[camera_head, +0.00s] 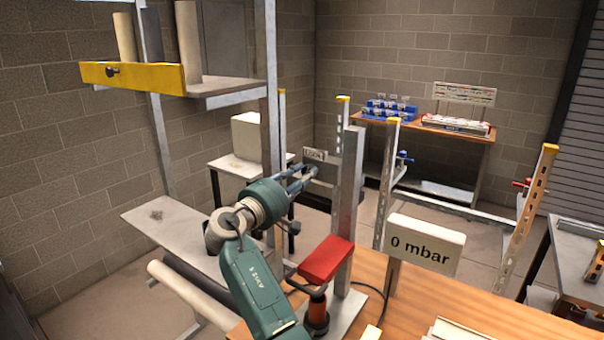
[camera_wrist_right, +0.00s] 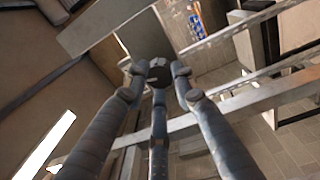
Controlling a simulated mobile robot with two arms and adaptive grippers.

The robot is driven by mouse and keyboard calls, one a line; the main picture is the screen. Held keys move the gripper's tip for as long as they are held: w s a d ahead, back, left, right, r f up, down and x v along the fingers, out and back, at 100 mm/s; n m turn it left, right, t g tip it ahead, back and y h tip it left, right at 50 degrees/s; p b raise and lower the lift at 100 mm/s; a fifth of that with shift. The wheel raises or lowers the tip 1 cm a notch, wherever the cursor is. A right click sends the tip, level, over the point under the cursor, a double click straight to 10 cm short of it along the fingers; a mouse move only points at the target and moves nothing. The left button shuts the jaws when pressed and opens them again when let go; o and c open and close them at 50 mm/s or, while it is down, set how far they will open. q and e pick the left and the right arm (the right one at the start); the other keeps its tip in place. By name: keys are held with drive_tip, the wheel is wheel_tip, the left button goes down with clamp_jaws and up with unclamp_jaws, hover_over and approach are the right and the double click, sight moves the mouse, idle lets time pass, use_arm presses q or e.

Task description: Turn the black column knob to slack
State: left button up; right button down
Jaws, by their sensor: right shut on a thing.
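My right gripper (camera_head: 308,175) reaches away from me past the grey metal column (camera_head: 348,205), its blue-grey fingers closed in by a small sign. In the right wrist view, the fingertips (camera_wrist_right: 157,78) are shut around the round black knob (camera_wrist_right: 159,68), which has a lighter mark on its face. In the head view the knob is hidden or too small to make out among the fingers. The small sign (camera_head: 314,155) stands just above the fingertips; its lettering is too blurred to read surely. My left gripper is not in view.
A white display (camera_head: 425,244) reads "0 mbar" above the wooden bench (camera_head: 470,300). A red block (camera_head: 326,260) sits close to my right arm. A yellow-fronted shelf (camera_head: 132,78) hangs upper left. A back table (camera_head: 468,145) holds blue bins (camera_head: 390,110).

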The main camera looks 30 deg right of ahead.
drive_tip(key=shift+d+r, duration=0.1)
drive_tip(key=shift+r, duration=0.1)
idle(0.3)
drive_tip(key=c, duration=1.4)
unclamp_jaws()
drive_tip(key=shift+c, duration=0.2)
drive_tip(key=shift+o, duration=0.2)
drive_tip(key=shift+d+f, duration=0.15)
drive_tip(key=shift+f, duration=0.05)
drive_tip(key=v, duration=1.2)
